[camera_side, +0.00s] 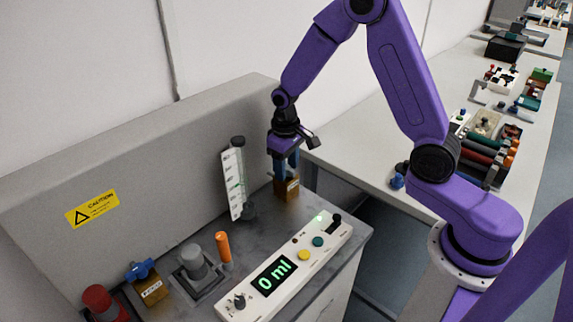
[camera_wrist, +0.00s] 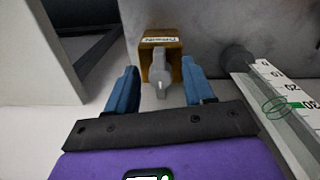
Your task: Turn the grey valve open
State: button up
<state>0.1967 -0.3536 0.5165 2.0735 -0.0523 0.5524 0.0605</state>
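The grey valve (camera_wrist: 160,70) is a grey handle on a small brown-orange box (camera_wrist: 160,42) with a white label. In the wrist view the handle points along the picture's vertical. In the side view the same box (camera_side: 287,190) stands at the back right of the bench, and the handle is hidden by my gripper. My gripper (camera_wrist: 160,72) is open, with one blue finger on each side of the handle. Gaps show between fingers and handle. In the side view my gripper (camera_side: 287,170) points down just above the box.
A white graduated scale with a clear tube (camera_side: 236,182) stands just left of the box. A white panel (camera_side: 300,265) reading "0 ml" lies in front. An orange handle (camera_side: 223,247), grey knob (camera_side: 193,258), blue valve (camera_side: 141,270) and red knob (camera_side: 98,299) stand further left.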

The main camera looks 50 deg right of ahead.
notch_tip(320, 180, up, 18)
jog(key=shift+a+f, duration=0.25)
dwell(0.4)
jog(key=s+a+f+n, duration=0.1)
jog(key=s+a+n, duration=0.2)
jog(key=s, duration=0.4)
jog(key=s+a+f+n, duration=0.1)
jog(key=s+a+n, duration=0.15)
jog(key=s, duration=0.45)
jog(key=s+d+f+n, duration=0.1)
jog(key=s+n, duration=0.1)
jog(key=s, duration=0.5)
jog(key=s+d+f+n, duration=0.1)
jog(key=s+f+n, duration=0.1)
jog(key=s, duration=0.6)
jog(key=shift+s+d+n+y, duration=0.25)
jog(key=shift+d+n+y, duration=0.15)
jog(key=shift+n, duration=0.35)
